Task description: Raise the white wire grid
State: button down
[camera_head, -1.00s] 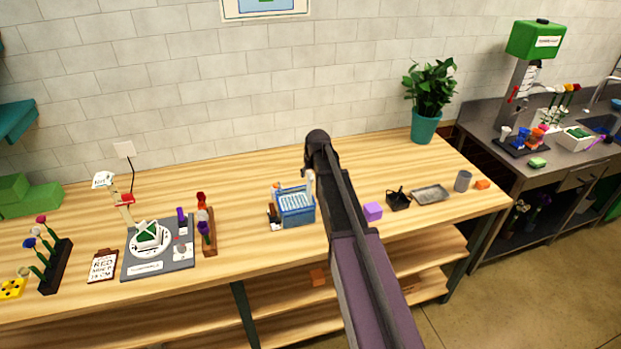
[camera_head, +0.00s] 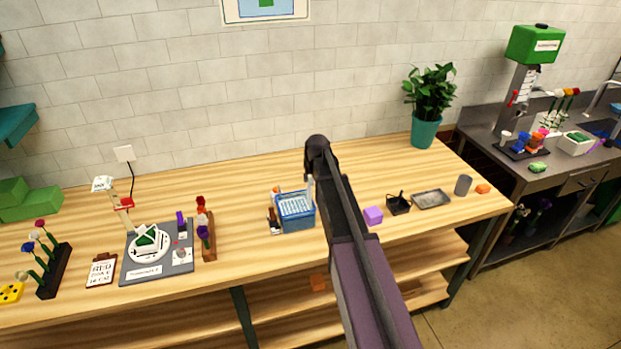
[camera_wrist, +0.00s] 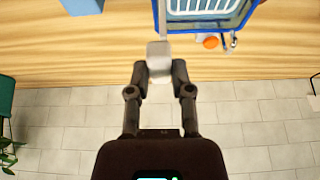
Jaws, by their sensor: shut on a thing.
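The white wire grid (camera_head: 294,205) shows in the head view at the top of a blue crate (camera_head: 297,223) on the wooden table. In the wrist view, part of the grid (camera_wrist: 200,6) shows inside the crate's blue rim (camera_wrist: 238,20). A pale upright handle (camera_head: 310,187) stands at the grid's right side. My gripper (camera_wrist: 159,76) is shut on the handle's grey-white end (camera_wrist: 159,58), beside the crate's rim. In the head view my arm hides the fingers. The handle's join to the grid is not clear.
A purple block (camera_head: 373,215), a black holder (camera_head: 398,203) and a grey tray (camera_head: 431,199) lie right of my arm. A wooden flower rack (camera_head: 208,246) stands left of the crate. A small orange thing (camera_wrist: 210,42) lies by the crate. The table behind it is clear.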

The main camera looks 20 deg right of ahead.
jog(key=shift+r+p, duration=1.35)
jog(key=shift+r, duration=0.05)
jog(key=shift+w, duration=0.15)
jog(key=c, duration=0.5)
grip_release()
jog(key=shift+f, duration=0.15)
